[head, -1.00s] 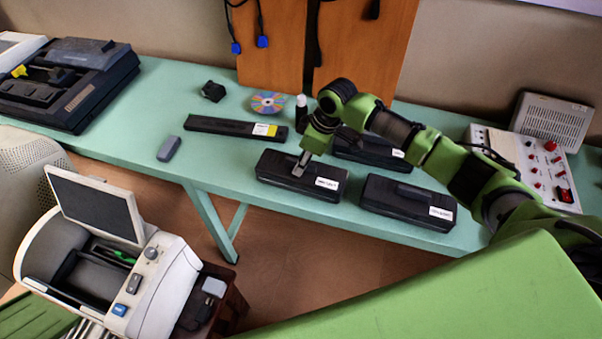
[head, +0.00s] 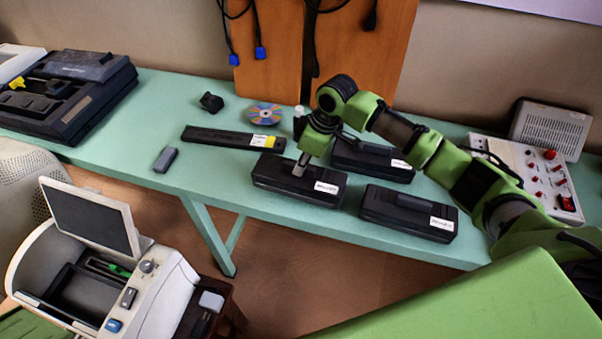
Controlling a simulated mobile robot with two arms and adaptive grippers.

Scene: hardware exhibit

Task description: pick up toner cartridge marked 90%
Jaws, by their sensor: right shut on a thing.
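My right gripper (head: 302,165) is shut on a black toner cartridge (head: 275,179) with a white label at its right end, gripping it from above near the middle. This cartridge appears slightly raised above the green table. A second black cartridge (head: 385,212) with a white label lies to its right at the front edge. A third black cartridge (head: 360,163) lies behind, partly covered by my right arm. The label print is too small to read. My left gripper is not in view.
A control panel (head: 530,175) stands right. A black machine (head: 75,95) stands left. The table's left middle is clear.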

